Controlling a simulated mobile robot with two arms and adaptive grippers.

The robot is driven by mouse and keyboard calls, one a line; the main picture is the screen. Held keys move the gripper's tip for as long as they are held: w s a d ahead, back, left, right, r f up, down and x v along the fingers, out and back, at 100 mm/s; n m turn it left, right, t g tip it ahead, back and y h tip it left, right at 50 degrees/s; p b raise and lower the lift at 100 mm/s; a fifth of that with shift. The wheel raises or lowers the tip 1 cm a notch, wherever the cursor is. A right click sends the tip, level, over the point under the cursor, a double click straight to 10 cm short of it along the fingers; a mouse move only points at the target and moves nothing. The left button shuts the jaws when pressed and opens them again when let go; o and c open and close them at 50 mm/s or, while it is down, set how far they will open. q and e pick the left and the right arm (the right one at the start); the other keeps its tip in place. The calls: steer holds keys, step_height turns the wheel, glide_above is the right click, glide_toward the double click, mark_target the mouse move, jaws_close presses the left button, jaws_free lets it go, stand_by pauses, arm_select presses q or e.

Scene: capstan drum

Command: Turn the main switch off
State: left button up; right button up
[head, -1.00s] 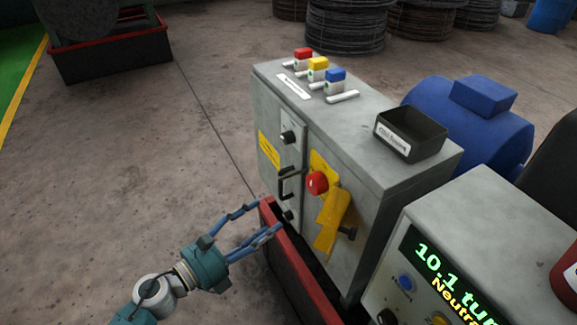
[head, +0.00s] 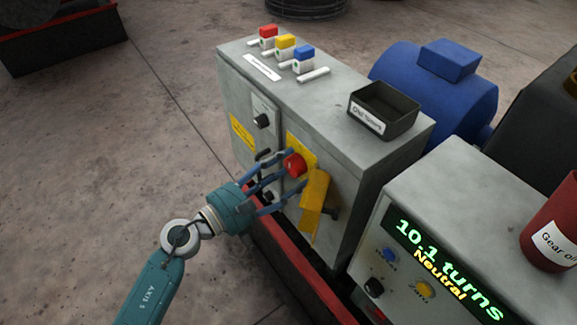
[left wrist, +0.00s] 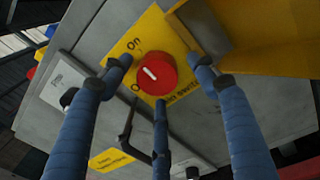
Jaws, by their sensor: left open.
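The main switch is a round red knob (head: 295,165) on a yellow plate on the front of the grey cabinet (head: 345,175). In the left wrist view the knob (left wrist: 153,73) has a white mark slanting across it, and the plate shows "On" above its left side. My left gripper (head: 280,174) is open, its blue fingers reaching up to the knob. In the left wrist view the fingers (left wrist: 160,90) spread around the knob; I cannot tell if any touches it. A yellow hinged flap (head: 313,195) hangs beside the knob. My right gripper is not in view.
A handle and small black knobs (head: 262,121) sit left of the switch. Padlocks (head: 285,46) and an open black tray (head: 384,108) stand on the cabinet top. A red rail (head: 300,275) runs below. A display box (head: 440,245) reads "10.1 turns Neutral".

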arm_select(q)
steer(key=shift+w+d, duration=0.15)
steer(key=c, duration=1.2)
steer(key=shift+o, duration=0.2)
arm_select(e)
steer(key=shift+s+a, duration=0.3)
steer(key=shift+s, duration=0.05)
arm_select(q)
steer(key=shift+f, duration=0.1)
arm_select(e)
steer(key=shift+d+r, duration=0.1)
